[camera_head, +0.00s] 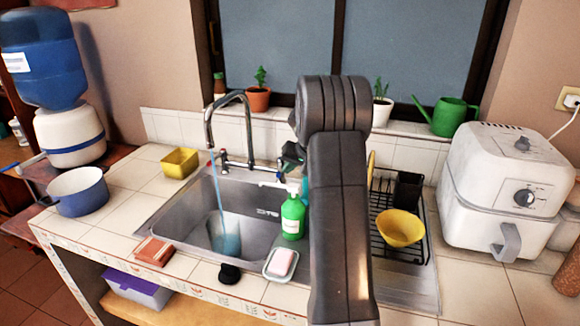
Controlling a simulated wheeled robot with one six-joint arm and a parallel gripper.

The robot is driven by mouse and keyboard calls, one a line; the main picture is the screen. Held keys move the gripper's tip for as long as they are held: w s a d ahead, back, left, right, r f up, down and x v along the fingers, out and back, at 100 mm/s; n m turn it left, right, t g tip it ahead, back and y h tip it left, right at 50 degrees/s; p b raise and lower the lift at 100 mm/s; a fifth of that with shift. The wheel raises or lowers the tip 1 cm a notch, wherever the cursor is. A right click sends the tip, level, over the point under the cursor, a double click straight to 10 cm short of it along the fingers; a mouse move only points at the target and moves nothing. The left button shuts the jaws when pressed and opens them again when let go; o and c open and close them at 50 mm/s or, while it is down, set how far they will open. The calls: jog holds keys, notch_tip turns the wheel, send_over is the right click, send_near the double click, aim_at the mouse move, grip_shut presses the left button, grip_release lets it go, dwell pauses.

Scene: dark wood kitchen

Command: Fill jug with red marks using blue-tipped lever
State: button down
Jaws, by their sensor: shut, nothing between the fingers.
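The curved metal tap (209,125) stands at the back of the sink (180,215). A blue stream of water (217,195) falls from its spout. Under the stream, a bluish see-through shape (228,238) stands in the basin; it may be the jug, but I cannot make out red marks. My gripper (287,165) is shut and empty at the back right of the sink, beside the tap's base. My arm hides much of it. A small teal-blue bit (279,178) shows just below the gripper; I cannot tell whether it is the lever's tip or whether they touch.
A green soap bottle (292,217) and pink soap in a dish (281,263) stand close to the arm. A dish rack with a yellow bowl (399,228) and a white fryer (500,185) are right. A blue pot (78,192) and yellow container (180,163) are left.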

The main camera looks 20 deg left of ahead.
jog(key=shift+a, duration=0.1)
jog(key=shift+s+a+b, duration=0.35)
jog(key=shift+a+b, duration=0.05)
jog(key=shift+a, duration=0.15)
jog(key=shift+s+a+b, duration=0.3)
jog(key=shift+a+b, duration=0.1)
jog(key=shift+a, duration=0.1)
jog(key=shift+d, duration=0.1)
jog(key=shift+r, duration=0.1)
